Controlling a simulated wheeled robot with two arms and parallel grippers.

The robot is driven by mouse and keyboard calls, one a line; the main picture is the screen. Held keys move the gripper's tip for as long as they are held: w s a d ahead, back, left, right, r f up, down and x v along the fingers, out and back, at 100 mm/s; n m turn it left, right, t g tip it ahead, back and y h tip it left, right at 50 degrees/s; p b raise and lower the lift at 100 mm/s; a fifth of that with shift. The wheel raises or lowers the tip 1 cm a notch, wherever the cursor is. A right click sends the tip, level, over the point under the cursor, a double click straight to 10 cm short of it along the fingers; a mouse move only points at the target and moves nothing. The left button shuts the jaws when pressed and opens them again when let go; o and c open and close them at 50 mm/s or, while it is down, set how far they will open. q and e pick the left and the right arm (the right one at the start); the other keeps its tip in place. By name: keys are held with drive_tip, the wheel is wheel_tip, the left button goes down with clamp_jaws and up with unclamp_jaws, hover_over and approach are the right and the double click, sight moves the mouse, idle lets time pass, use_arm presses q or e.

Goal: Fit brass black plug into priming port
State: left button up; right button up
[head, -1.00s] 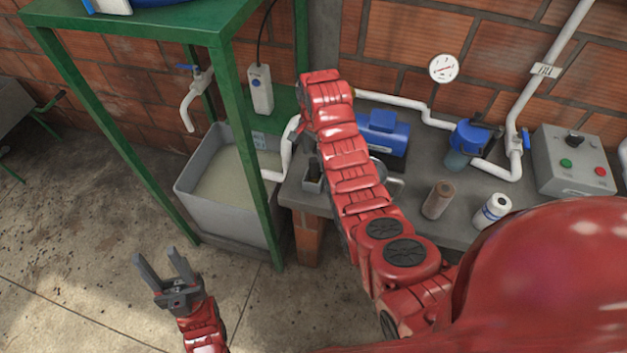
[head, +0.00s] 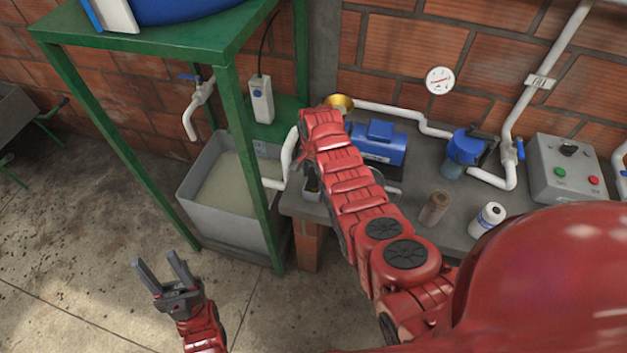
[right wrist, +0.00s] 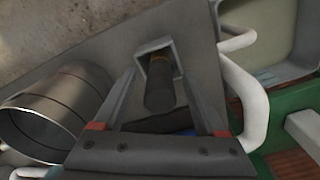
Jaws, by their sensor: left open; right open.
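The plug (right wrist: 160,85) is a dark cylinder with a brass band. It stands in a small grey holder (right wrist: 141,50) in the right wrist view. My right gripper (right wrist: 157,78) is open, with a finger on each side of the plug; I cannot tell whether either touches it. In the head view my right arm hides most of this gripper, and the holder (head: 312,188) shows only partly at the bench's left end. My left gripper (head: 160,266) is open and empty over the floor.
A grey tank (head: 235,222) stands under a green frame (head: 250,170) left of the bench (head: 410,225). A brown cylinder (head: 435,208), white bottle (head: 487,219) and control box (head: 567,172) are on the bench.

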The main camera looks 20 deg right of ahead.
clamp_jaws()
drive_tip(key=shift+r, duration=0.15)
idle(0.4)
